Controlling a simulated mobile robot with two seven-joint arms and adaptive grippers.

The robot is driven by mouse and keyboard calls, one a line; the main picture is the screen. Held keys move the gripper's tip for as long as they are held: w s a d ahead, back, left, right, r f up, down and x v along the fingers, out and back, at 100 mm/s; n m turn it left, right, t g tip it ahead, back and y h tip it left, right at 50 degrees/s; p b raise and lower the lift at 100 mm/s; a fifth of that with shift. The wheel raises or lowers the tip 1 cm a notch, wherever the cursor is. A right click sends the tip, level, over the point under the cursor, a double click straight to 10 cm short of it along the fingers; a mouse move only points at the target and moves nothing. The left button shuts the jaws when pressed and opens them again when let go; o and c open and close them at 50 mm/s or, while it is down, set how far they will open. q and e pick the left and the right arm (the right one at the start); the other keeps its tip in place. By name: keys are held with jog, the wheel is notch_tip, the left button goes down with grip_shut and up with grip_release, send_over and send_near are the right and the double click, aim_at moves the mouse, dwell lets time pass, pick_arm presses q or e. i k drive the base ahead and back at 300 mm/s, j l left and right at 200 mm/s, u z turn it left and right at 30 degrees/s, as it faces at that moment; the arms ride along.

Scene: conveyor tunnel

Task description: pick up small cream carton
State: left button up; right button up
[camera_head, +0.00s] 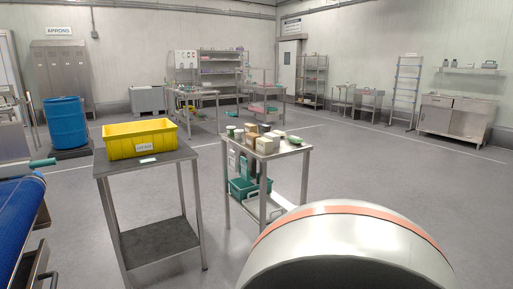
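Several small boxes and packs stand close together on a steel table (296,150) in the middle of the view. Among them is a cream carton (264,146) near the front edge. Another pale box stands just behind it, and brown and green items are beside them. The items are small in this view, so I cannot tell for certain which is the small cream carton. Neither of my grippers is in view. A large white rounded part with an orange band, apparently mine, fills the lower right.
A yellow crate (140,139) stands on a dark-topped table (176,156) to the left. A teal bin (243,188) is on the steel table's lower shelf. A blue conveyor belt (18,215) is at the left edge. A blue drum (66,123) stands behind. The floor right of the table is clear.

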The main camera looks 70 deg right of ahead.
aim_at(267, 147)
jog(key=k+z, duration=0.1)
jog(key=z, duration=0.6)
jog(key=k+l+z, duration=0.1)
jog(key=z, duration=0.3)
jog(key=i+z, duration=0.1)
jog(key=z, duration=0.35)
jog(key=i+l+z, duration=0.1)
jog(key=z, duration=0.3)
jog(key=i+z, duration=0.15)
jog(key=z, duration=0.3)
jog(key=i+j, duration=0.15)
jog(key=i, duration=0.2)
